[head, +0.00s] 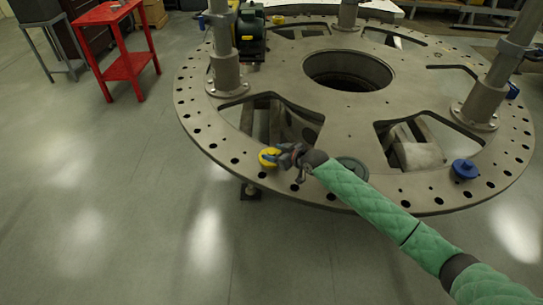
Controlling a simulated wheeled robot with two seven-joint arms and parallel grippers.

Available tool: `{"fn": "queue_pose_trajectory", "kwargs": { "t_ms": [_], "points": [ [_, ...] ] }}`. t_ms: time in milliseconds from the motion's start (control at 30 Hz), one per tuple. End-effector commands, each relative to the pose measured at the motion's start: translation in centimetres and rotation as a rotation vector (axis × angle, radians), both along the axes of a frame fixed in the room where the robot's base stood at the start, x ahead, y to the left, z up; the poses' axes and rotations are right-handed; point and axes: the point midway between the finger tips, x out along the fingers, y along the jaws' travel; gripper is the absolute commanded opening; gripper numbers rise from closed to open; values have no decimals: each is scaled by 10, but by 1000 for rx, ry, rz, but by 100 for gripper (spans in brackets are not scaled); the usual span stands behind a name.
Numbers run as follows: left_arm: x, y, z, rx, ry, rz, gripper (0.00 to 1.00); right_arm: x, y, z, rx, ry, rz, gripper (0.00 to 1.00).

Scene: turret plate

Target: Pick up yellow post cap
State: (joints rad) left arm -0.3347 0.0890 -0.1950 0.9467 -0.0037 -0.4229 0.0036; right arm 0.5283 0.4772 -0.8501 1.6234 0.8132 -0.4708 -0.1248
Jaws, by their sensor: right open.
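A yellow post cap (269,157) sits on the near left rim of the round grey turret plate (330,120). My right gripper (281,155) reaches in from the lower right, and its open fingertips are at the right side of the yellow cap. The fingers partly overlap the cap in the picture; I cannot tell whether they touch it. A second small yellow cap (278,19) shows at the far edge of the plate. My left gripper is not in view.
A blue cap (465,169) sits on the right rim, and a dark green disc (352,169) lies partly behind my arm. Grey posts (226,70) stand on the plate, which has large cutouts. A red cart (124,50) stands at upper left. The floor at left is clear.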

Motion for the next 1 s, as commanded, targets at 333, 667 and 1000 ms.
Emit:
{"fn": "queue_pose_trajectory", "kwargs": {
  "t_ms": [333, 667, 1000],
  "points": [
    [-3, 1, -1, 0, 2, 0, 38, 2, 2, -2, -1, -1, 0, 52],
    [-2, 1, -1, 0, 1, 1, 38, 2, 2, -1, 1, -1, 0, 4],
    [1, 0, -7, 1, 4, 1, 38, 2, 2, 7, 2, -2, 1, 4]
  ]
}}
